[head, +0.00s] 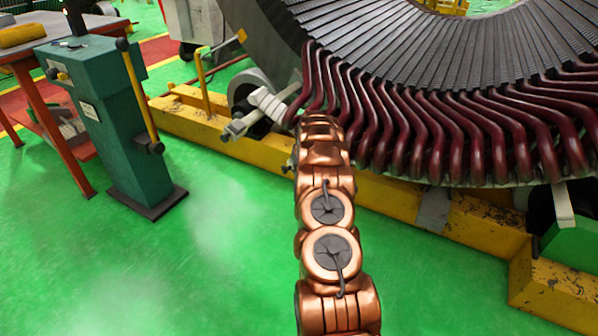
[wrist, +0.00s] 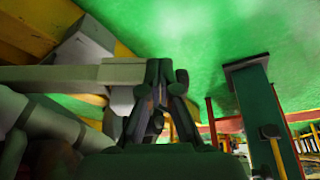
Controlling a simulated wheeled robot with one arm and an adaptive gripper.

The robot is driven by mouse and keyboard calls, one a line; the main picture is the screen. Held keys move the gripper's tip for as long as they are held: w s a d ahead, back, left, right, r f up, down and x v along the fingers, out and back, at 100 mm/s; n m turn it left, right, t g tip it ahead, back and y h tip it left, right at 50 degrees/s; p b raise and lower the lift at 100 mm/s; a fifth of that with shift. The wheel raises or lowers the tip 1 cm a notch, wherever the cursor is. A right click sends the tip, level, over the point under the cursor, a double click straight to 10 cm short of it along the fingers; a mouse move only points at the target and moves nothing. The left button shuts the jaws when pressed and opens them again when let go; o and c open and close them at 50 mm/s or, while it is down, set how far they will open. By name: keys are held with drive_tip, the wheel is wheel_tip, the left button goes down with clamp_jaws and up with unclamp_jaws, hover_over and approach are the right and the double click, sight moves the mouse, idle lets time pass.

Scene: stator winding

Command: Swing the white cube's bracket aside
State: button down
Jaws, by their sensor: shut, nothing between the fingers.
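In the wrist view my gripper (wrist: 158,72) is shut and empty, its dark fingertips close together. A pale grey-white bar (wrist: 55,77) runs in from the left and meets the fingers in the picture; I cannot tell if they touch. A whitish block (wrist: 88,42), likely the white cube, shows just above the bar. In the head view pale bracket pieces (head: 268,104) stick out by the round grey roller at the stator's lower left, with a small whitish block (head: 236,127) at their left end. My copper arm reaches up beside them and hides my gripper there.
The large stator (head: 450,60) with dark red coil ends (head: 400,130) fills the upper right. A yellow beam (head: 190,118) runs below it. A green control stand (head: 120,120) with a yellow lever stands at left, beside an orange-legged table (head: 50,120). The green floor between is clear.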

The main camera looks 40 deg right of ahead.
drive_tip(key=shift+w+d+p, duration=0.15)
drive_tip(key=shift+w+p, duration=0.05)
drive_tip(key=shift+w, duration=0.5)
drive_tip(key=shift+w+d+p, duration=0.1)
drive_tip(key=shift+w+p, duration=0.1)
drive_tip(key=shift+w, duration=0.45)
drive_tip(key=shift+s, duration=0.1)
drive_tip(key=s+a+r, duration=0.2)
drive_tip(key=s+r, duration=0.5)
drive_tip(key=r, duration=0.2)
drive_tip(key=shift+a+r+p, duration=0.15)
drive_tip(key=shift+a+p, duration=0.1)
drive_tip(key=shift+p, duration=0.2)
